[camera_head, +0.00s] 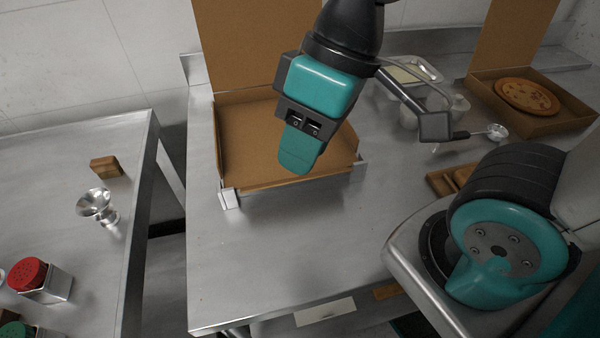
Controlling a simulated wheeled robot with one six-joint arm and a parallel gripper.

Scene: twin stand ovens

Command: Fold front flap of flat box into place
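An open brown cardboard flat box (245,140) stands on the steel table, with its lid (250,40) raised upright at the back. Its inside looks empty. The front flap runs along the box's near edge, partly behind my gripper; I cannot tell how far it is folded. Metal corner pieces (229,199) sit at the box's front corners. My gripper (298,160) points down over the right front part of the box, near the front edge. Only one broad teal finger face shows, so its opening is hidden. I see nothing held, and contact with the flap is unclear.
A second open box with a pizza (526,95) stands at the back right. A metal tray (410,72) and small containers lie behind my arm. The steel table (260,270) is clear before the box. A side table (60,190) at left holds a metal cup (97,205) and red-topped shaker (28,274).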

